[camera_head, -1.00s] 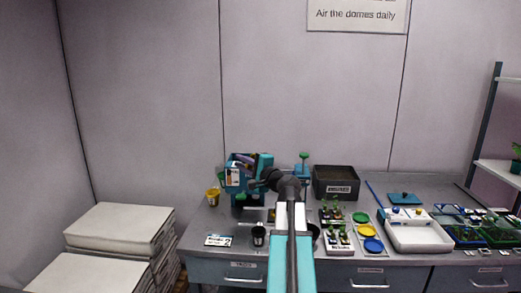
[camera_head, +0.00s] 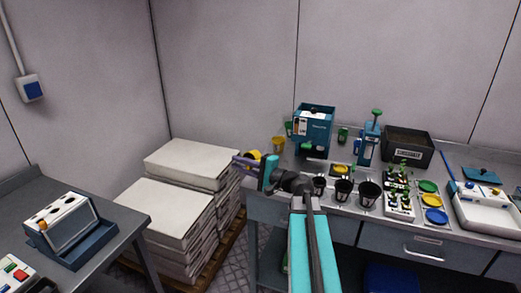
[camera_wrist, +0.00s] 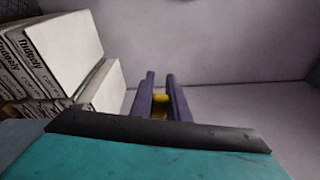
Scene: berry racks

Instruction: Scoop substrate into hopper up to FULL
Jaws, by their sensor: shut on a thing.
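The hopper looks to be the teal box (camera_head: 313,125) with a white marked strip on its front, at the back of the bench; its fill level cannot be read. The black bin (camera_head: 407,155) labelled SUBSTRATE stands to its right. My gripper (camera_head: 240,160) is left of the bench, in front of the white sacks and well away from hopper and bin. In the wrist view its purple fingers (camera_wrist: 160,76) are shut on a small yellow thing (camera_wrist: 160,99), perhaps a scoop, mostly hidden. Whether it carries substrate cannot be seen.
Stacked white sacks (camera_head: 165,210) stand on a pallet left of the bench. Black pots (camera_head: 343,190), a yellow cup (camera_head: 278,144), a teal press-like stand (camera_head: 368,145) and a seedling tray (camera_head: 398,207) crowd the bench. A side table (camera_head: 120,222) is at left.

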